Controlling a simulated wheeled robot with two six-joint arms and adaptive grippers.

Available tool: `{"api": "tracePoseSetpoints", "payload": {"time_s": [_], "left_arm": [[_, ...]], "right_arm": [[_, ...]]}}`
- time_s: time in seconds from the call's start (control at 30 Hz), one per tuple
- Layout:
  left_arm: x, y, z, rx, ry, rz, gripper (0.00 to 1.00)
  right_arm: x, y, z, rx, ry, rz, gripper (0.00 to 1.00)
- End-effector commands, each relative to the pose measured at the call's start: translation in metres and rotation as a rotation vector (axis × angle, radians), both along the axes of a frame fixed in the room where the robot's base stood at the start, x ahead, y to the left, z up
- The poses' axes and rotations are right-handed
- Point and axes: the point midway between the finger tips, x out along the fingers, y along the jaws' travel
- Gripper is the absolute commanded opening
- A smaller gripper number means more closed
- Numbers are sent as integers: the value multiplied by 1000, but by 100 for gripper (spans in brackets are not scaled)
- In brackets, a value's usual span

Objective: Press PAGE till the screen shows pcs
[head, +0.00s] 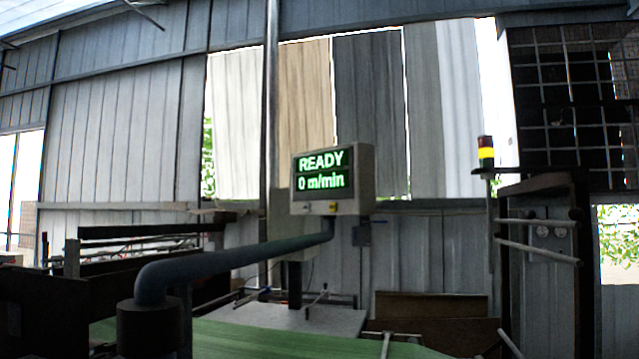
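A grey control box with a dark screen (322,171) stands in the middle of the head view. The screen shows green text, "READY" on top and "0 m/min" below; it does not show pcs. Neither of my grippers is in view.
A thick blue-grey pipe (235,258) bends up to the box from the lower left. A green sheet (250,340) lies in front below. A signal tower (486,154) with a lit yellow section stands right. Dark machine frames flank both sides.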

Motion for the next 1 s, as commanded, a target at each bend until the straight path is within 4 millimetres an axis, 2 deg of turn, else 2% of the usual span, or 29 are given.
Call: {"api": "tracePoseSetpoints", "payload": {"time_s": [0.03, 0.1, 1.0], "left_arm": [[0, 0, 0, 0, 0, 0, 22], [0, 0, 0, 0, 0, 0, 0], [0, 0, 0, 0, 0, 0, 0]], "right_arm": [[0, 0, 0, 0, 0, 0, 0], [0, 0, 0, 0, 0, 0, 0], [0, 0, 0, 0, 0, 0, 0]]}}
